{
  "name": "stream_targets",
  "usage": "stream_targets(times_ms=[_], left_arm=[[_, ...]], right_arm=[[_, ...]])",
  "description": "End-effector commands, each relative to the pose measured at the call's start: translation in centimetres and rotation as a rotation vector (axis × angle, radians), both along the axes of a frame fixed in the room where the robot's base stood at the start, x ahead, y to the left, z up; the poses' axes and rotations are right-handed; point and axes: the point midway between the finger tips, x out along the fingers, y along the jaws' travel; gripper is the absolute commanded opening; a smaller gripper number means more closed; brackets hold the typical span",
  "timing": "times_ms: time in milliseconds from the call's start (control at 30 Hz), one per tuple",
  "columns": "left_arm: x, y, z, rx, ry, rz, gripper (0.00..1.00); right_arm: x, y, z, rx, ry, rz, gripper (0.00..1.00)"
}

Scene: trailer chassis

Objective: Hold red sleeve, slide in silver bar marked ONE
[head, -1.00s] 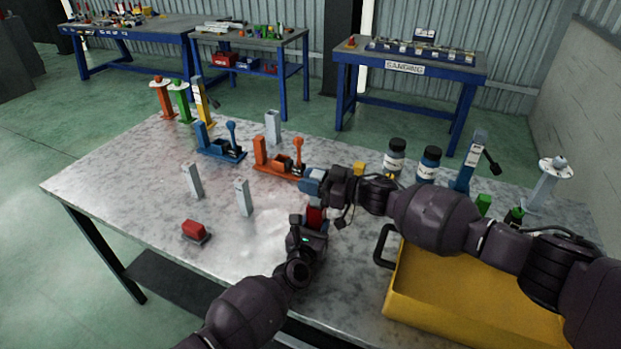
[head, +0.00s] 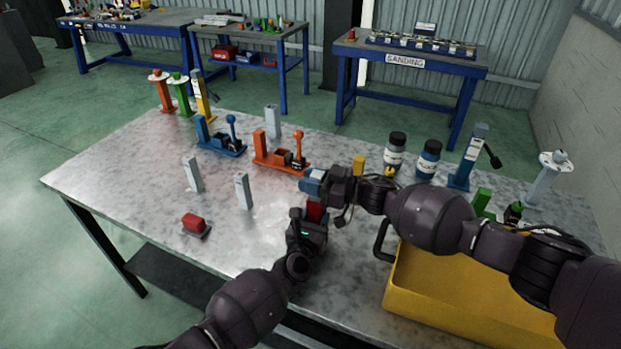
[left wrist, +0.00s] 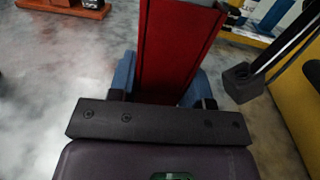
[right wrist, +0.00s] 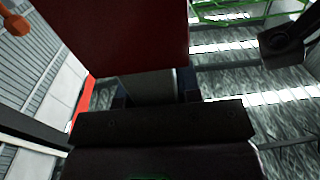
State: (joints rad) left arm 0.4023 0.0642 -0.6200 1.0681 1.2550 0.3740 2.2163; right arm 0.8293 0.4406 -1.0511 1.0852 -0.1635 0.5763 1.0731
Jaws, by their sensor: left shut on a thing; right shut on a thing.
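My left gripper (head: 313,215) is shut on the red sleeve (head: 316,211), which stands up from its jaws above the table. The sleeve fills the middle of the left wrist view (left wrist: 172,50), between blue fingertips. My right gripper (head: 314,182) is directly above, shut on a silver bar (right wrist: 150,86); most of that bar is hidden. In the right wrist view the red sleeve (right wrist: 120,35) lies close against the bar's visible part. A grey end (left wrist: 200,3) shows at the sleeve's far end in the left wrist view. I cannot tell how far the bar is inside, and no marking is readable.
Silver bars stand upright on the table (head: 193,175), (head: 244,191), (head: 273,122). A red block (head: 195,223) sits on a dark base at front left. Orange (head: 280,160) and blue (head: 220,147) clamps stand behind. A yellow bin (head: 450,305) is at right.

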Motion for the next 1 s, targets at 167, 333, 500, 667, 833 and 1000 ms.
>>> stream_targets(times_ms=[167,333,500,667,833,1000], left_arm=[[0.0,0.0,0.0,0.000,0.000,0.000,0.14],[0.0,0.0,0.0,0.000,0.000,0.000,0.14],[0.0,0.0,0.0,0.000,0.000,0.000,0.14],[0.0,0.0,0.0,0.000,0.000,0.000,0.14],[0.0,0.0,0.0,0.000,0.000,0.000,0.14],[0.0,0.0,0.0,0.000,0.000,0.000,0.14]], right_arm=[[0.0,0.0,-0.4,0.000,0.000,-0.001,0.01],[0.0,0.0,-0.7,0.001,0.000,0.000,0.01],[0.0,0.1,-1.0,0.001,0.000,0.000,0.01],[0.0,0.0,-1.4,0.000,0.000,0.000,0.01],[0.0,0.0,-1.5,0.001,0.000,0.000,0.45],[0.0,0.0,-1.5,0.000,0.000,0.000,0.61]])
